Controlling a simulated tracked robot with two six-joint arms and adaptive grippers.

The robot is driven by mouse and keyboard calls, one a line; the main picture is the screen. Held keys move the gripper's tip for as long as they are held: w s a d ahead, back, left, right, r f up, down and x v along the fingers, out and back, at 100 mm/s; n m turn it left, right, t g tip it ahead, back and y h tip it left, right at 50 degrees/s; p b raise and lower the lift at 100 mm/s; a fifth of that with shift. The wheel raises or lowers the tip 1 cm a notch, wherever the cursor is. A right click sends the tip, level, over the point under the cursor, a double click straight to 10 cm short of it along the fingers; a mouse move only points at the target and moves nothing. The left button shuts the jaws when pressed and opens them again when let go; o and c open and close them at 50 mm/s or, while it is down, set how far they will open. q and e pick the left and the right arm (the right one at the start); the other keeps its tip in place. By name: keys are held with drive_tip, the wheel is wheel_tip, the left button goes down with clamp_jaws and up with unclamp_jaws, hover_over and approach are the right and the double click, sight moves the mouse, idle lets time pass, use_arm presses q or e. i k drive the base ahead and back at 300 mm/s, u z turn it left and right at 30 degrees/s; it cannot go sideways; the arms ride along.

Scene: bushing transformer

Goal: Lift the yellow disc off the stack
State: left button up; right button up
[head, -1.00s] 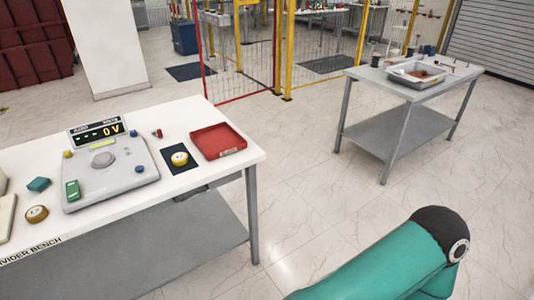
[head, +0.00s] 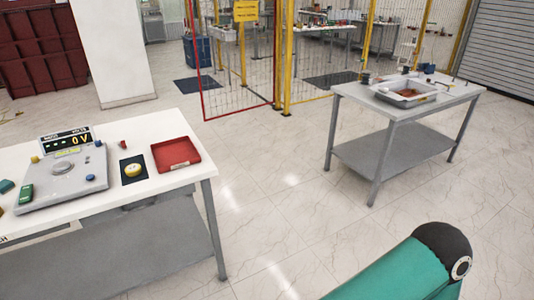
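A small yellow disc with a pale top (head: 133,170) lies on a dark square mat (head: 128,161) on the white bench at the left. Whether it is one disc or a stack of several is too small to tell. Neither of my grippers shows in the head view. One of my teal arm links with a black joint reaches in at the lower right, far from the bench.
A grey device (head: 68,180) with a display reading 0 V stands on the bench. A red tray (head: 176,154) sits right of the mat. Another table (head: 348,88) holds a grey tray (head: 404,92). Open tiled floor lies between them, with yellow-framed fencing (head: 285,60) behind.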

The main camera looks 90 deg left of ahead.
sight(134, 169)
drive_tip(key=z, duration=0.3)
drive_tip(key=i, duration=0.2)
drive_tip(key=u, duration=2.7)
drive_tip(key=i, duration=0.25)
drive_tip(key=u, duration=1.85)
drive_tip(key=k, duration=0.6)
drive_tip(key=u, duration=0.45)
drive_tip(key=i, duration=1.7)
drive_tip(key=z, duration=0.4)
